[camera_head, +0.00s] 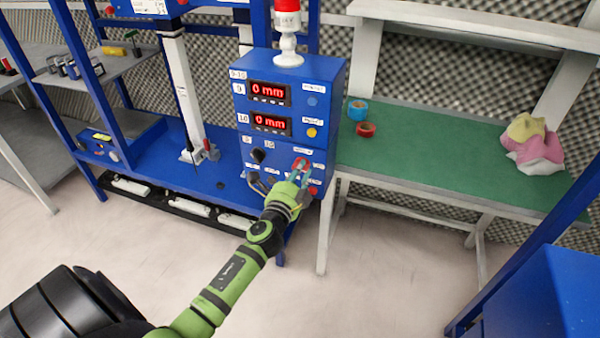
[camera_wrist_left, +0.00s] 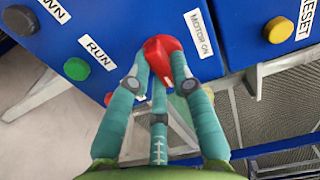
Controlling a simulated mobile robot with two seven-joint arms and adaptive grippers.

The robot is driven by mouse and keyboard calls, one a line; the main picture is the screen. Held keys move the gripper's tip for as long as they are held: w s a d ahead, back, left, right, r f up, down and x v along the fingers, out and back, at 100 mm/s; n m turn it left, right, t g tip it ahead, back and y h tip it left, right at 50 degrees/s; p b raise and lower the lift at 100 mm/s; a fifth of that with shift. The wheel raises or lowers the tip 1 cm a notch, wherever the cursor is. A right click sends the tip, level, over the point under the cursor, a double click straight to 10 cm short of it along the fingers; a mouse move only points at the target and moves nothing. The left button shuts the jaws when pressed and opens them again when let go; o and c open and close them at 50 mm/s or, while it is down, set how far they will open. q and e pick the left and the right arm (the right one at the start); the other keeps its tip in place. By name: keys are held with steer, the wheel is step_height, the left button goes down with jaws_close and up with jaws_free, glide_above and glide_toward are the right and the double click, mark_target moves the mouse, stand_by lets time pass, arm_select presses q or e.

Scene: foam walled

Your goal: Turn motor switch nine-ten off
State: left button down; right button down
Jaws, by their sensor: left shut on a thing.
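The blue control box (camera_head: 285,95) carries labels 9 and 10 beside two red displays reading 0 mm. The red motor switch (camera_head: 301,163) sits on its lower right front. In the left wrist view the red switch (camera_wrist_left: 163,47) is next to a "MOTOR ON" label (camera_wrist_left: 200,34). My left gripper (camera_head: 301,174) reaches the panel from below, its teal fingers (camera_wrist_left: 158,85) shut around the red switch. The fingers hide part of the switch, and its exact turn angle is hard to read. My right gripper is not in view.
A green "RUN" button (camera_wrist_left: 76,69) and a yellow "RESET" button (camera_wrist_left: 278,29) flank the switch. A black knob (camera_head: 259,156) is to its left. A green-topped table (camera_head: 430,150) with tape rolls (camera_head: 357,110) and cloths (camera_head: 533,145) stands right.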

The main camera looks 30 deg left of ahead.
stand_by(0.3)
arm_select(q)
steer(key=c, duration=1.1)
jaws_free()
steer(key=v, duration=1.2)
